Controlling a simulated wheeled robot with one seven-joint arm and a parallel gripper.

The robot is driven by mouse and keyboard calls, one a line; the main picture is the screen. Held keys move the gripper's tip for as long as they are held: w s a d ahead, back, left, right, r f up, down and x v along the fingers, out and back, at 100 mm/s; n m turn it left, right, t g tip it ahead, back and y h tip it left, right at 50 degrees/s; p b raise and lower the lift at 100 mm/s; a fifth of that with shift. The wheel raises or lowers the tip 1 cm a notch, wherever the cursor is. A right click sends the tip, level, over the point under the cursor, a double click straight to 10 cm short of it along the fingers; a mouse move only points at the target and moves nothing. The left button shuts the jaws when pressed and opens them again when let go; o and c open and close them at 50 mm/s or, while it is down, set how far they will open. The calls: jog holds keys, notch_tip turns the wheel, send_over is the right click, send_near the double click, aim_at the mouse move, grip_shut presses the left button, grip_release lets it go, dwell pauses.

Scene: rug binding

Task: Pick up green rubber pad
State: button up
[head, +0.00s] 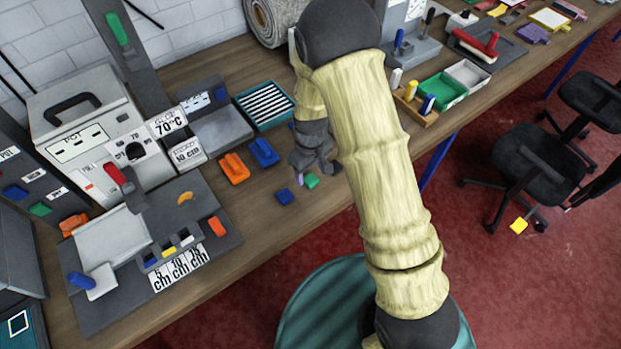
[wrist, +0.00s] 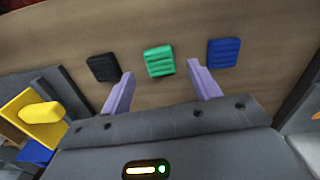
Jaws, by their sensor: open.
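The green rubber pad (head: 312,181) lies flat on the wooden table near its front edge. In the wrist view the ribbed green pad (wrist: 159,61) sits between and just beyond my two purple fingertips. My gripper (wrist: 161,72) is open and empty. In the head view my gripper (head: 305,177) is just above and beside the green pad, with one finger partly hidden. I cannot tell the exact height gap.
A blue pad (wrist: 223,51) lies to the right of the green one and a black pad (wrist: 103,67) to the left. Orange (head: 234,168) and blue (head: 264,152) blocks stand behind. A grey machine board (head: 150,250) is at left.

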aim_at(310, 179)
jog(key=shift+f+p, duration=0.3)
jog(key=shift+f, duration=1.2)
jog(key=shift+c, duration=0.2)
jog(key=c, duration=1)
